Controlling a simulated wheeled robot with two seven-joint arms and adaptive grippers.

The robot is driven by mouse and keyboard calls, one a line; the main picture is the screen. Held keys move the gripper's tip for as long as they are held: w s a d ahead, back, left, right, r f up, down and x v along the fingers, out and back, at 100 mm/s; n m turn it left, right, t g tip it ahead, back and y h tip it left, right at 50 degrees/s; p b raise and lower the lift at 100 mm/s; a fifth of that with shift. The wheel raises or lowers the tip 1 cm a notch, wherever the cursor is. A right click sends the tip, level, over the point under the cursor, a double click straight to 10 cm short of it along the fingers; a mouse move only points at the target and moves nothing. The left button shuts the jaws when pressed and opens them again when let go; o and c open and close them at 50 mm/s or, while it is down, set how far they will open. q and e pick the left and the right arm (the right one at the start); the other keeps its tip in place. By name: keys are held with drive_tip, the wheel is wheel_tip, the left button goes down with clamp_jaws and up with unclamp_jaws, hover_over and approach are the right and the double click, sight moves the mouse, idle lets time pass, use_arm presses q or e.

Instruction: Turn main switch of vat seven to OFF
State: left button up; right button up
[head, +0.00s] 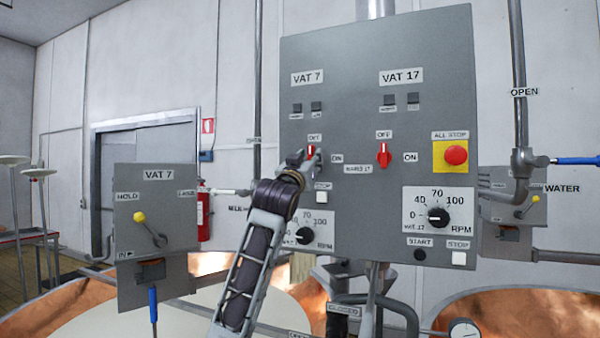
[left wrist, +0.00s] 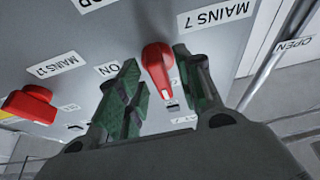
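The red main switch of vat 7 (head: 309,150) is on the left half of the grey control panel, with an OFF label above it and ON to its right. In the left wrist view, which is upside down, the red handle (left wrist: 157,65) points with its white-marked tip toward the bottom, the OFF side; the ON label is to its left. My left gripper (head: 307,158) is at the switch, partly covering it. In the wrist view its green-padded fingers (left wrist: 163,95) are open, one on each side of the handle, with visible gaps. My right gripper is not in view.
The vat 17 switch (head: 383,155) is to the right, its handle upright. A red ALL STOP button (head: 456,155) on yellow is further right. RPM dials (head: 438,216) and small buttons are below. Pipes and a lever box (head: 155,222) flank the panel; copper vats are below.

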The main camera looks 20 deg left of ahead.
use_arm(q)
drive_tip(key=v, duration=1.1)
drive_tip(key=shift+s, duration=0.2)
idle(0.6)
